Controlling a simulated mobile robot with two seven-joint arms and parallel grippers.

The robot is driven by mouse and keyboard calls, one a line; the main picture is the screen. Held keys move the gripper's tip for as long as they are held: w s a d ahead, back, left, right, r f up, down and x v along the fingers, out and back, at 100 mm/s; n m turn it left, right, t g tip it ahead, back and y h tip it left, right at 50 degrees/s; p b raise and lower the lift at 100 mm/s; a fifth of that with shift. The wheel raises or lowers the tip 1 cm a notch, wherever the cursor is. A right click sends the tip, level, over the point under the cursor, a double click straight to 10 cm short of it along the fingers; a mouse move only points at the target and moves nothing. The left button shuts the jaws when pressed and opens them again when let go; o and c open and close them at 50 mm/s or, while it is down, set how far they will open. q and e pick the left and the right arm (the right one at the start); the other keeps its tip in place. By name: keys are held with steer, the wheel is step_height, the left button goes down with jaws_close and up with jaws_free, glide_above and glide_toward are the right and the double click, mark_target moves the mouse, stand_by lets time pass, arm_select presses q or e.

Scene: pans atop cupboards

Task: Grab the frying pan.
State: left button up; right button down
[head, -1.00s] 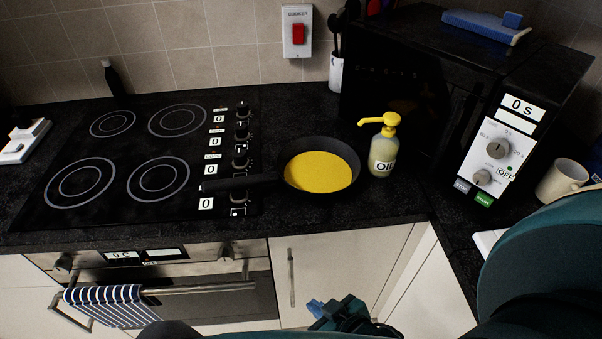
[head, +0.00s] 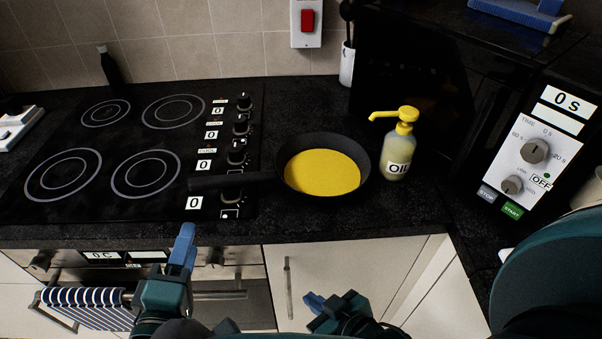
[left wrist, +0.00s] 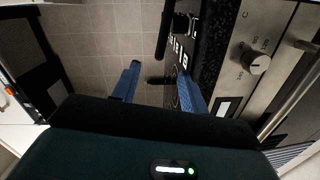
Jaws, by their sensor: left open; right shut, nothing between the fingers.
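The black frying pan (head: 363,158) holds a yellow disc and stands on the counter right of the hob. Its handle (head: 228,181) points left over the hob's control strip. My left gripper (head: 184,246) is raised in front of the counter edge, below and left of the handle end, apart from it. Its blue fingers are open and empty in the left wrist view (left wrist: 160,88). A dark bar at the top of that view appears to be the pan handle (left wrist: 164,35). My right gripper (head: 316,303) is shut and empty, low before the cupboard door.
An oil bottle (head: 397,152) with a yellow pump stands close right of the pan. A microwave (head: 535,150) is further right. The hob (head: 110,165) is bare. The oven handle and striped towel (head: 85,308) hang below the counter front.

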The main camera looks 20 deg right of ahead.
arm_select(q)
glide_toward(211, 187)
steer(key=w, duration=0.4)
steer(key=shift+w+d+f, duration=0.15)
steer(key=shift+w+d, duration=0.7)
steer(key=shift+w, duration=0.25)
steer(key=shift+w+d+f, duration=0.2)
steer(key=shift+w+d, duration=0.65)
steer(key=shift+w, duration=0.25)
steer(key=shift+c, duration=0.3)
jaws_close()
steer(key=shift+r, duration=0.15)
